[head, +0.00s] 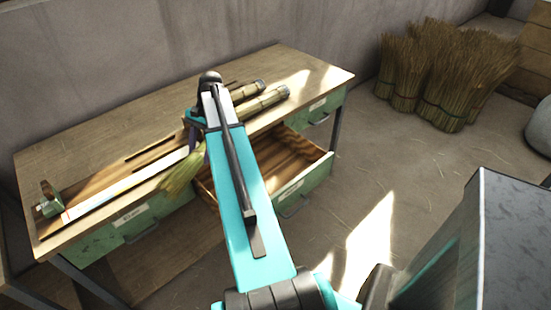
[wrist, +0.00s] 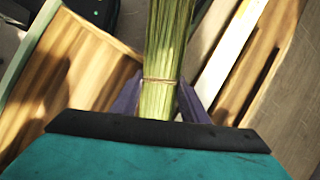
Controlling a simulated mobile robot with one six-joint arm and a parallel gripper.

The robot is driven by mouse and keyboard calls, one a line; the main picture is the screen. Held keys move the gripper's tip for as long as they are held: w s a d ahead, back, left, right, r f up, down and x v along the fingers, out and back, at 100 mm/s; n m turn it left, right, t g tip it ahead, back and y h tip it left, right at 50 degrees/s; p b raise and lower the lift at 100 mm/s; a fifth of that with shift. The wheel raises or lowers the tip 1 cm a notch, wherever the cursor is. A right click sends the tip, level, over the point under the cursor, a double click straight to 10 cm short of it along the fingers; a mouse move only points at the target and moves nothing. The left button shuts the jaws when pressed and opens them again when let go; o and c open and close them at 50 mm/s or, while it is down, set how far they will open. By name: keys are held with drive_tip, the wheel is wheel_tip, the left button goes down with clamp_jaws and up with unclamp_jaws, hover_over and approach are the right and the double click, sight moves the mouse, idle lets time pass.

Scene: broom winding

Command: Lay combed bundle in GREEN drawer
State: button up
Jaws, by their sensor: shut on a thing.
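The combed bundle is a sheaf of yellow-green straw (head: 181,175), tied with a thin band seen in the wrist view (wrist: 170,45). My gripper (head: 197,150) is shut on it, with the purple fingers on either side near the band (wrist: 160,98). The bundle hangs over the bench's front edge, beside the left side of the open drawer. The open green drawer (head: 318,172) has a bare wooden inside, partly hidden by my arm. Its inside also shows at left in the wrist view (wrist: 50,75). No straw shows in the visible part.
The workbench (head: 80,145) carries two wrapped rods (head: 262,103), a long pale strip (head: 120,186) and a small clamp-like block (head: 48,200). Shut green drawers sit left (head: 130,222) and right (head: 318,116). Several straw sheaves (head: 440,75) stand on the floor at the back right.

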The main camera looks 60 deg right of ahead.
drive_tip(key=s+d+f+m+t, duration=0.1)
drive_tip(key=s+d+f, duration=0.3)
drive_tip(key=s+d, duration=0.4)
drive_tip(key=s+d+f+m+t+h, duration=0.1)
drive_tip(key=s+d+f+m, duration=0.2)
drive_tip(key=s+d, duration=0.6)
drive_tip(key=s+f, duration=0.1)
drive_tip(key=s, duration=0.2)
drive_tip(key=shift+s+m+t+b, duration=0.3)
drive_tip(key=shift+s+t, duration=0.05)
drive_tip(key=shift+t, duration=0.05)
drive_tip(key=shift+f, duration=0.2)
wheel_tip(320, 180, down, 7)
drive_tip(key=b, duration=0.6)
drive_tip(key=shift+f, duration=1.15)
drive_tip(key=o, duration=1.2)
